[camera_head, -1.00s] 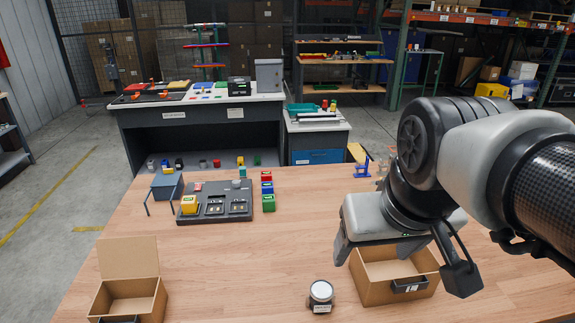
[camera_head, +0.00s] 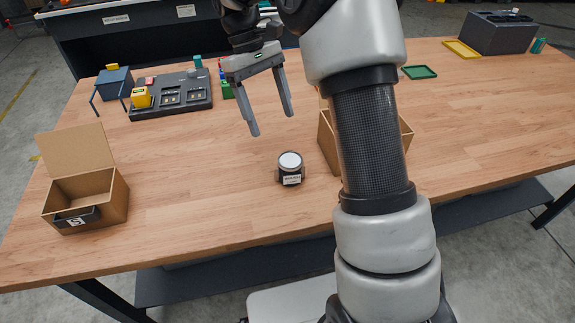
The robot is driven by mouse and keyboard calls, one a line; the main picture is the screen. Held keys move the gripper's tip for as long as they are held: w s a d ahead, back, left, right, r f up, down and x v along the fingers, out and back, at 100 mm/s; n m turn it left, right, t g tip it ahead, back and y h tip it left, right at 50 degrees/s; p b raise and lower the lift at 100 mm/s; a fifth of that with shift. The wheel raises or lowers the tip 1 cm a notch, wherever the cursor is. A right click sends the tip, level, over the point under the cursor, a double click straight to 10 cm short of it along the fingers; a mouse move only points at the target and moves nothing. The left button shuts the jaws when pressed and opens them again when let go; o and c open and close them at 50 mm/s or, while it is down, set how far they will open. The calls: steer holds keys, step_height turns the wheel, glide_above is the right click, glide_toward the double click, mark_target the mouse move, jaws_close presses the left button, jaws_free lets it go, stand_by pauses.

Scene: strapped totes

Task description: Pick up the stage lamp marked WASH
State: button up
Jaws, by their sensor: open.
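A small dark round lamp with a pale top and a white label (camera_head: 290,168) stands upright on the wooden table near its front edge. It is the only lamp-like thing I make out, and its label is too small to read. My gripper (camera_head: 272,124) is open and empty above the table. Its two fingers point down, behind and slightly left of the lamp, apart from it.
An open cardboard box (camera_head: 113,196) stands at the left. Another box (camera_head: 327,142) is partly hidden behind my arm, just right of the lamp. A dark tray (camera_head: 190,108) with blocks lies at the back left. Green (camera_head: 419,72) and yellow (camera_head: 461,49) trays lie at the right.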

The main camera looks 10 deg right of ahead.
mark_target(285, 159)
steer(key=b+x, duration=0.1)
steer(key=x, duration=0.9)
steer(key=shift+s+d+f+b, duration=0.1)
steer(key=shift+s+f+b, duration=0.05)
steer(key=shift+f+b, duration=0.2)
steer(key=shift+b+x, duration=0.5)
steer(key=shift+x, duration=2.15)
steer(key=shift+w+d, duration=0.1)
steer(key=shift+w, duration=0.1)
steer(key=shift+c, duration=0.2)
